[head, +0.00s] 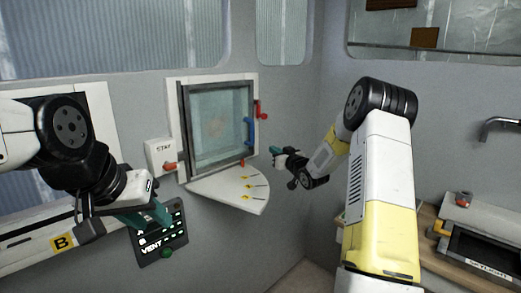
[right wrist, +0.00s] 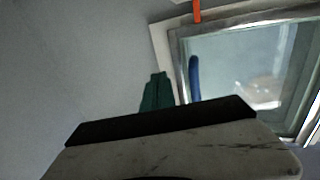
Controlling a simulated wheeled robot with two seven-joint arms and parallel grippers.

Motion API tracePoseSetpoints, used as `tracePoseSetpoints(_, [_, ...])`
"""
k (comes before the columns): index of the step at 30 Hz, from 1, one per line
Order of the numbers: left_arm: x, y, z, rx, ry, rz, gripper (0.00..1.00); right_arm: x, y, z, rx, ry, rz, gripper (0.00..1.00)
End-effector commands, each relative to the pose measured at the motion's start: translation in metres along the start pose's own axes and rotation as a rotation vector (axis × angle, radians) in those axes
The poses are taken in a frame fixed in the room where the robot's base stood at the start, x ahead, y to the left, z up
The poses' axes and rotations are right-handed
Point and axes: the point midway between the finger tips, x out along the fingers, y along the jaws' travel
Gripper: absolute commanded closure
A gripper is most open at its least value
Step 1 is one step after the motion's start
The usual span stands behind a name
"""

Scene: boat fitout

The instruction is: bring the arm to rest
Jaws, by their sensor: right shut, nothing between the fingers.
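My right arm reaches in from the right of the head view, and its gripper (head: 277,151) is in mid-air to the right of the framed window hatch. In the right wrist view the green fingers (right wrist: 157,92) are together, with nothing between them. The hatch (head: 220,120) has a metal frame, a glass pane and a blue handle (head: 249,132); the handle also shows in the right wrist view (right wrist: 195,80), just right of the fingertips. My left gripper (head: 150,212) has green fingers and is in front of the VENT panel; its fingertips are not clear.
A white quarter-round shelf (head: 232,188) juts out below the hatch. A STAY box (head: 163,157) with an orange knob is left of it. The black VENT panel (head: 161,235) is at lower left. A wooden counter (head: 467,262) with a SKYLIGHT unit and a tap stand at right.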

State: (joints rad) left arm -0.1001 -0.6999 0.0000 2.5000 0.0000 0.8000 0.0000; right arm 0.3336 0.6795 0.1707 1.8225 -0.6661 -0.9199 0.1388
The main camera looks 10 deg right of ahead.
Motion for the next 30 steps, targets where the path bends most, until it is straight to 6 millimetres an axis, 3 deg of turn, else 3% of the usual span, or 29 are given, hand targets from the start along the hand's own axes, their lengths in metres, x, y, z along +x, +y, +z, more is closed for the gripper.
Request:
tracePoseSetpoints(4, [0.0,0.0,0.0,0.0,0.0,0.0,0.64,-0.022,0.008,0.0,-0.001,0.0,0.002,1.0])
tracePoseSetpoints(10, [0.0,0.0,0.0,0.0,0.0,0.0,0.64,-0.035,0.011,-0.004,-0.005,-0.011,0.006,1.0])
tracePoseSetpoints(14, [0.0,0.0,0.0,0.0,0.0,0.0,0.64,-0.044,0.004,-0.026,-0.031,-0.077,0.039,1.0])
tracePoseSetpoints(17, [0.0,0.0,0.0,0.0,0.0,0.0,0.64,-0.064,-0.004,-0.05,-0.052,-0.176,0.091,1.0])
tracePoseSetpoints(23, [0.0,0.0,0.0,0.0,0.0,0.0,0.64,-0.135,-0.031,-0.088,-0.045,-0.396,0.199,1.0])
tracePoseSetpoints(30, [0.0,0.0,0.0,0.0,0.0,0.0,0.64,-0.257,-0.085,-0.102,0.051,-0.644,0.258,1.0])
